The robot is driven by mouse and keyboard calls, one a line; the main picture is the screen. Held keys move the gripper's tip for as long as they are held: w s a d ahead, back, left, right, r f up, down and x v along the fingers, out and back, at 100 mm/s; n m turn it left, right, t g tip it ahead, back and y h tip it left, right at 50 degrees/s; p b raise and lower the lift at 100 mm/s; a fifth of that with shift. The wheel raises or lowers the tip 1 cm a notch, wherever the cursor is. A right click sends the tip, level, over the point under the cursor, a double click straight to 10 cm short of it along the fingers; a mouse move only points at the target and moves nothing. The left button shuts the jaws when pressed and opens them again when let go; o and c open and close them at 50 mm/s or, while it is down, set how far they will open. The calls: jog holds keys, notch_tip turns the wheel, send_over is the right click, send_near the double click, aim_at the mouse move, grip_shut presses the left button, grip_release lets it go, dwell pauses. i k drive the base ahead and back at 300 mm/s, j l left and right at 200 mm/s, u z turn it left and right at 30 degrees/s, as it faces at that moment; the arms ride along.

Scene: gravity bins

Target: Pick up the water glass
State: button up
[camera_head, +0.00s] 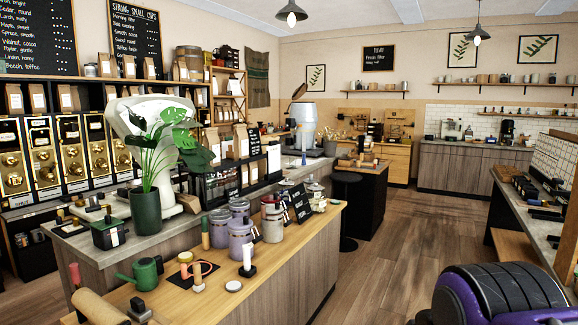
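I cannot make out a water glass for certain in the head view; at this distance small clear items are hard to tell apart. My gripper does not show in this view. The nearest surface is a wood-topped counter (295,240) running from the lower left toward the middle. On it stand several lilac lidded canisters (240,241), a green watering can (145,274) and an upright white tube (247,257) with a dark foot. None of these is clearly a glass.
A potted plant (146,212) stands on the grey counter behind. Coffee dispensers (70,150) line the left wall. A dark stool (347,200) stands beyond the counter's far end. A cluttered worktop (535,215) stands at right. The wooden floor (420,230) between is open.

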aim_at(291, 161)
jog(key=i+z, duration=0.4)
jog(key=i+j+z, duration=0.1)
jog(key=i+z, duration=0.2)
jog(key=i, duration=0.85)
jog(key=i+z, duration=0.3)
jog(key=i, duration=2)
jog(key=i+u, duration=0.2)
jog(key=i, duration=0.95)
jog(key=i+l+u, duration=0.2)
jog(key=i, duration=0.95)
jog(key=i+u, duration=0.85)
